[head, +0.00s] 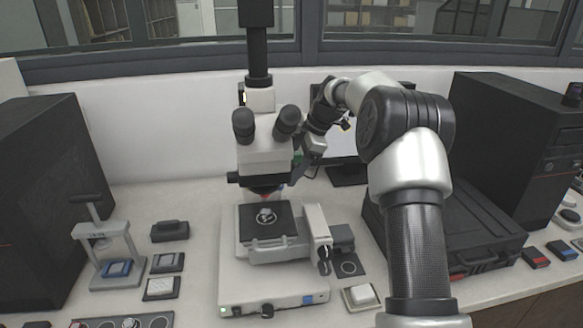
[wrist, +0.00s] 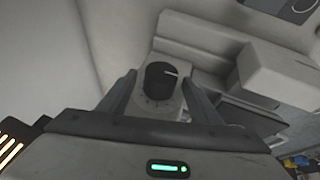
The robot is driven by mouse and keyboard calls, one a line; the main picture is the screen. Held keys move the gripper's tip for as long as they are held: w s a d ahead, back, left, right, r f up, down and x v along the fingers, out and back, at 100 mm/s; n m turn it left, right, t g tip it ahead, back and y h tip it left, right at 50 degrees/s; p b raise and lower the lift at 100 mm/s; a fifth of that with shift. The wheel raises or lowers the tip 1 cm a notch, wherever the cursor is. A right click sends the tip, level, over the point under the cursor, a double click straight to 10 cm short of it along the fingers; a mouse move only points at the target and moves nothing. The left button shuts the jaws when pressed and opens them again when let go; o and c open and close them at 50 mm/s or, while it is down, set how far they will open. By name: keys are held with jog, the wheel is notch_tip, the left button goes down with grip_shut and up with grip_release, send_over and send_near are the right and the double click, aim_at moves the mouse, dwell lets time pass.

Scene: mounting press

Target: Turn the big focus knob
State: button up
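A black round knob (wrist: 160,78) with a white pointer line stands on a light, marked plate in the wrist view. I take it as the big focus knob. My gripper (wrist: 160,92) is open, with one finger on each side of the knob and a visible gap to it. I cannot tell how deep the fingers reach along it. In the head view, my arm reaches to the right side of the microscope (head: 264,160), just below its eyepieces. The knob is not clearly visible there; my gripper seems to cover that spot.
The microscope's stage (head: 266,222) and its small dark stage knobs (head: 324,255) lie below my gripper. A black case (head: 465,225) is at the right, and a small hand press (head: 106,245) stands at the left. A monitor is partly hidden behind my arm.

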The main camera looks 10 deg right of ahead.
jog(key=c, duration=1)
jog(key=shift+o, duration=0.2)
jog(key=r+p, duration=0.1)
jog(key=p, duration=0.2)
jog(key=shift+w+g, duration=0.1)
jog(key=shift+g, duration=0.2)
jog(key=shift+p, duration=0.9)
jog(key=g+p, duration=0.1)
jog(key=p, duration=0.5)
jog(key=shift+w+g, duration=0.3)
jog(key=shift+g, duration=0.1)
jog(key=shift+f+m+g+p, duration=0.3)
jog(key=shift+f+p, duration=0.1)
jog(key=shift+p, duration=0.4)
jog(key=o, duration=1)
jog(key=shift+o, duration=0.2)
jog(key=shift+s, duration=0.1)
jog(key=v, duration=0.7)
jog(key=shift+r, duration=0.2)
